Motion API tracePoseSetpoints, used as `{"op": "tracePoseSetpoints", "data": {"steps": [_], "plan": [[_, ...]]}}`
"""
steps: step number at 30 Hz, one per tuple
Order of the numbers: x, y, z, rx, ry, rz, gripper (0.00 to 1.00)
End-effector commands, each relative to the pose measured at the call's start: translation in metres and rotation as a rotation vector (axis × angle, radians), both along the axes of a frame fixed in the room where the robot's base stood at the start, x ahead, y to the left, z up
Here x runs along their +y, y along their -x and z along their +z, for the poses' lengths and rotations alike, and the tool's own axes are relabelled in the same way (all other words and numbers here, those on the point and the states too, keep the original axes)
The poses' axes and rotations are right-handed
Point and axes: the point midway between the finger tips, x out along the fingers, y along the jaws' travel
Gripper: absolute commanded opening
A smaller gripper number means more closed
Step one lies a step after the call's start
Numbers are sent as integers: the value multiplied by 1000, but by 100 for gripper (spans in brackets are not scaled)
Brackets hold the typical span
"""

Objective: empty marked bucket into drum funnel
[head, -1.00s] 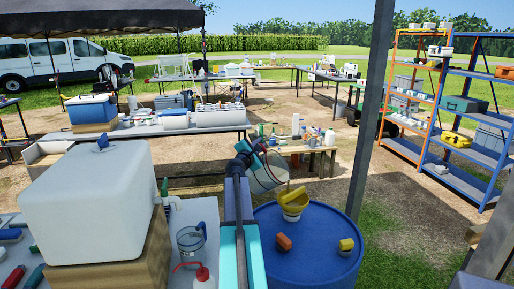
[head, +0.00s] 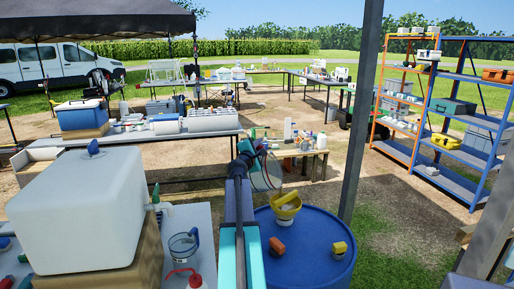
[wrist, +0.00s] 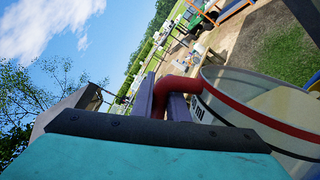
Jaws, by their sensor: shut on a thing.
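My gripper (head: 260,148) is shut on the red handle (wrist: 178,88) of a pale bucket (head: 268,172). The blue drum (head: 318,275) stands right of my arm. The yellow funnel (head: 287,200) sits at the far side of its top, just right of the bucket. A yellow patch shows at the bucket's right in the wrist view; I cannot tell what it is.
An orange piece (head: 277,246) and a yellow piece (head: 339,249) sit on the drum top. A grey post (head: 361,110) rises behind the drum. A white water tank (head: 80,215) and a jug (head: 183,245) stand at left. A low wooden table (head: 312,152) with bottles is beyond.

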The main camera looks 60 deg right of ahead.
Motion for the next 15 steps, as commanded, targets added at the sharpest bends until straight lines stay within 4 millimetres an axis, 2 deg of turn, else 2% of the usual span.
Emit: {"op": "tracePoseSetpoints", "data": {"steps": [15], "plan": [[-3, 21, 11, -120, -16, -1, 0]]}}
